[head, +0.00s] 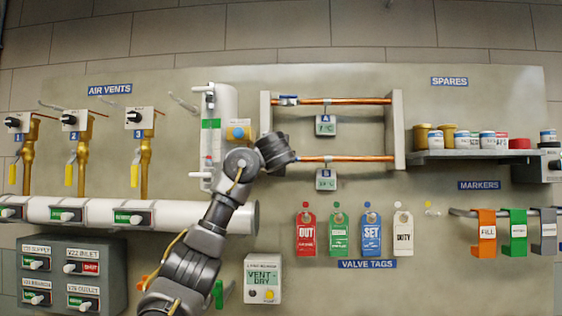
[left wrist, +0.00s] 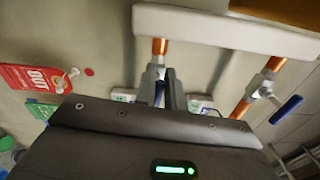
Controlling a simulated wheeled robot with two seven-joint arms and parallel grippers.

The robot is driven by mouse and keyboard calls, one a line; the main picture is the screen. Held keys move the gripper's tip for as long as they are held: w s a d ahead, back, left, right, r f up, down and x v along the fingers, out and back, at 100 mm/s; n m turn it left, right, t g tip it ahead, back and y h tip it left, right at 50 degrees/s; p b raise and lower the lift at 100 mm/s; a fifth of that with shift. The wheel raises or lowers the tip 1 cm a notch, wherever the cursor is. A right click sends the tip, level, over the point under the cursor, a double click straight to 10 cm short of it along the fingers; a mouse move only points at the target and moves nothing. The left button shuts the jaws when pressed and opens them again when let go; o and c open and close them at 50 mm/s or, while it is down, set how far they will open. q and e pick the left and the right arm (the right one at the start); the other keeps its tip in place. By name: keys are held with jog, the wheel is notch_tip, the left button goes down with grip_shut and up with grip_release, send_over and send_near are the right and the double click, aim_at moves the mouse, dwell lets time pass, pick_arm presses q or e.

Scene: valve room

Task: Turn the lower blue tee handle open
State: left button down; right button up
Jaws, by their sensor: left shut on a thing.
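The lower copper pipe (head: 345,159) crosses the frame, with the A and B labels beneath the two pipes. My left gripper (head: 287,158) reaches the left end of this pipe, and its wrist hides the lower valve in the head view. In the left wrist view the lower valve body (left wrist: 154,76) sits on its pipe, and the lower blue tee handle (left wrist: 159,94) shows between my left fingers (left wrist: 170,94), which are shut on it. Its exact angle is hard to tell. My right gripper is in neither view.
The upper copper pipe (head: 345,101) carries another valve with a blue handle (head: 289,100), also seen in the left wrist view (left wrist: 286,110). A white vertical pipe (head: 226,100) stands close left. Valve tags (head: 371,235) hang below. A shelf (head: 470,155) of jars is at right.

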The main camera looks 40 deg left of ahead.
pick_arm(q)
jog(key=shift+f+n, duration=0.25)
jog(key=shift+n, duration=0.35)
jog(key=c, duration=1.5)
grip_release()
jog(key=b+v, duration=0.6)
jog(key=v, duration=0.4)
jog(key=shift+s+d, duration=0.25)
jog(key=shift+s, duration=0.05)
